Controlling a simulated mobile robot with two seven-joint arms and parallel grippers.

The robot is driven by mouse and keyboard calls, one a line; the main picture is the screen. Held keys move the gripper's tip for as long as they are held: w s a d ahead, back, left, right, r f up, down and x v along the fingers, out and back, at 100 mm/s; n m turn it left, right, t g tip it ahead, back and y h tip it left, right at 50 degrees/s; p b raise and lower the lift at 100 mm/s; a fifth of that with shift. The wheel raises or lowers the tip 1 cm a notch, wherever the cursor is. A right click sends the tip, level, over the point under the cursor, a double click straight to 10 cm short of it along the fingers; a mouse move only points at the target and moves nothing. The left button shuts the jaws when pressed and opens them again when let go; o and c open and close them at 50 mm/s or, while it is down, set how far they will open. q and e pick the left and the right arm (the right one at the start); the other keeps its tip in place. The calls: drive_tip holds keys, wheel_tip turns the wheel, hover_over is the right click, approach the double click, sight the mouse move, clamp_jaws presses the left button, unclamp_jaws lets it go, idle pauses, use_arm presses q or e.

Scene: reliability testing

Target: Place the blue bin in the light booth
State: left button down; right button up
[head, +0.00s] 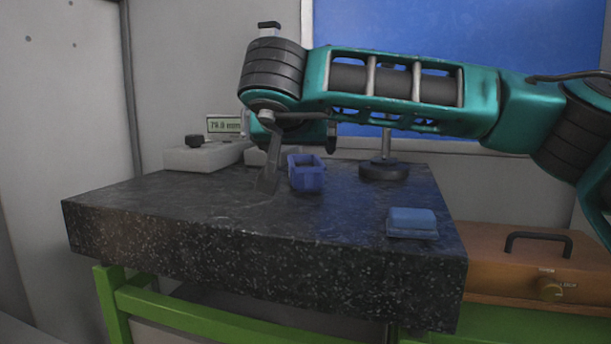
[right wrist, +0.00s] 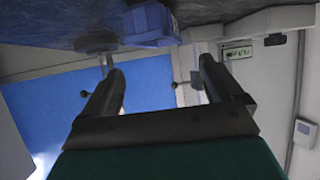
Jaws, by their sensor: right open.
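The small blue bin (head: 306,176) stands upright and open-topped on the dark granite slab (head: 215,200), near its middle. In the right wrist view, which is upside down, the bin (right wrist: 150,24) shows at the top, beyond the fingertips and apart from them. My right gripper (head: 293,150) hangs over the slab by the bin; its fingers (right wrist: 160,66) are spread and empty. My teal right arm crosses from the right. My left gripper is not in view. I cannot make out a light booth in these views.
A blue block (head: 411,222) lies at the slab's front right. A round black stand base (head: 384,170) is behind the bin. A pale block (head: 205,156) and a digital display (head: 224,125) are at back left. An orange case (head: 520,268) stands right. The slab's front left is clear.

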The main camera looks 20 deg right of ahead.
approach(307, 165)
drive_tip(key=x, duration=0.4)
drive_tip(key=shift+w+d+f, duration=0.1)
drive_tip(key=shift+w, duration=0.05)
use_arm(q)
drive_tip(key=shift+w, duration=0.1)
use_arm(e)
drive_tip(key=shift+c, duration=0.4)
drive_tip(key=c, duration=1.2)
